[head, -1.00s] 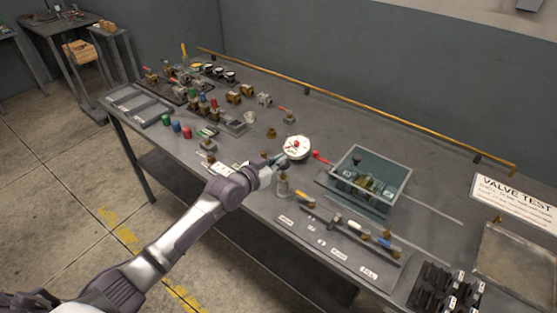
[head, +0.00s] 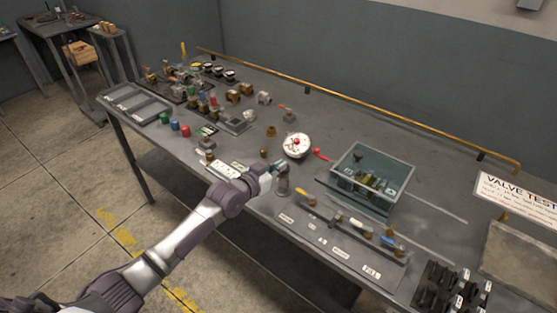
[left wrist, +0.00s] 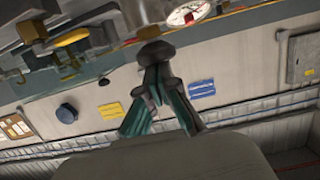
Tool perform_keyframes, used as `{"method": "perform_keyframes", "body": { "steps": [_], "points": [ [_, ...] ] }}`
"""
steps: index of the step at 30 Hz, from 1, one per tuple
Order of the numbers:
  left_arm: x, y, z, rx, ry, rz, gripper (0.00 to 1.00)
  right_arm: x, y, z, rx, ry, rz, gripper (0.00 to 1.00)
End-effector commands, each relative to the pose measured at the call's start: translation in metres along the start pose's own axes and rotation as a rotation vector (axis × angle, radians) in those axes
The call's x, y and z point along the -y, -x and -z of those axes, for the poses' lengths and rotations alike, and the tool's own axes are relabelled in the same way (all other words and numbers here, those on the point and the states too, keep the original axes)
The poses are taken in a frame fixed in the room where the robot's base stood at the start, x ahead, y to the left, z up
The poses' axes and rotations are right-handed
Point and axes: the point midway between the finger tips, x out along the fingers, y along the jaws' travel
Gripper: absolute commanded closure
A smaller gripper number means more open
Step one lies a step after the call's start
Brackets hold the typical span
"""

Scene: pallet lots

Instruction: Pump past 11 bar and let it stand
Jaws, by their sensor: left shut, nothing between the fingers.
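My left gripper (head: 281,169) is shut with nothing between its fingers. In the head view it is just above a short grey cylindrical fitting (head: 283,186) near the bench's front edge; I cannot tell if they touch. In the left wrist view the shut fingers (left wrist: 154,62) point at a dark rounded knob (left wrist: 155,50), overlapping it. A white round gauge (head: 298,146) with a red centre is just behind the gripper; it also shows in the left wrist view (left wrist: 188,13). Its reading is too small to make out. A red-knobbed lever (head: 321,155) is right of the gauge. My right gripper is out of view.
A glass-walled tank (head: 372,170) holding brass parts stands to the right. In front of it is a labelled strip with several coloured-handled valves (head: 356,224). Loose fittings and trays (head: 139,105) fill the left end. A brass rail (head: 400,110) runs along the back.

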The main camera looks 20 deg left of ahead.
Motion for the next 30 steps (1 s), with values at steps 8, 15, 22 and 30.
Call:
{"method": "perform_keyframes", "body": {
  "steps": [8,15,22,30],
  "points": [
    [0.0,0.003,0.022,0.011,0.001,0.0,1.0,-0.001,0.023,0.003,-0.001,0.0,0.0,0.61],
    [0.0,0.036,0.035,0.007,-0.002,0.001,1.0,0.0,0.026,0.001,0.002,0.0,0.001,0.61],
    [0.0,0.082,0.038,0.002,-0.003,0.002,1.0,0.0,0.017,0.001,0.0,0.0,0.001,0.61],
    [0.001,0.102,0.041,0.0,-0.001,0.002,1.0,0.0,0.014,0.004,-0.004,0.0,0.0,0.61]
  ]
}}
